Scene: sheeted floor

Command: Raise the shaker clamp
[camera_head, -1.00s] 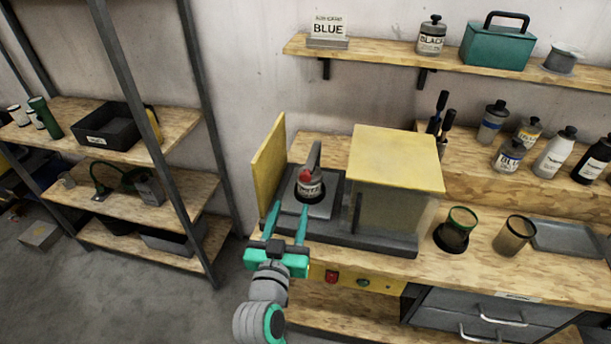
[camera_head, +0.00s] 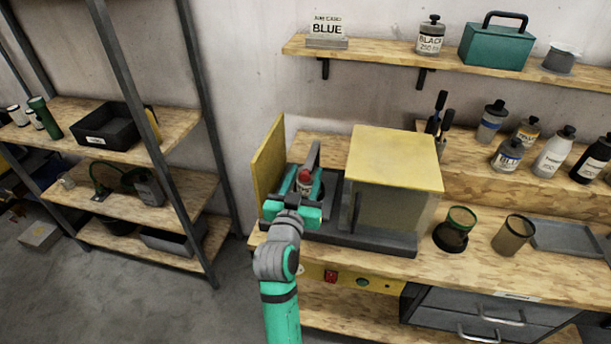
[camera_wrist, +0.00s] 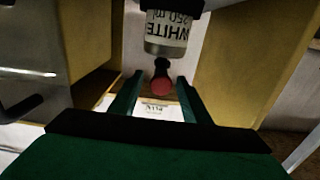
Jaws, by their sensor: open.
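The shaker clamp is a grey lever (camera_head: 314,155) that slopes up behind my gripper. Its red knob (camera_head: 304,176) also shows in the wrist view (camera_wrist: 161,86), on a short dark stem. My gripper (camera_head: 305,184) is open. In the wrist view its two green fingers stand on either side of the knob, with a gap showing at each side. A bottle labelled WHITE (camera_wrist: 166,32) sits under the clamp. In the head view my gripper mostly hides the bottle and its platform.
A yellow panel (camera_head: 268,165) stands upright close to the left of my gripper. A yellow-topped housing (camera_head: 396,158) stands to the right. A red button (camera_head: 330,277) and a green button (camera_head: 362,282) are on the bench front. Two cups stand further right.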

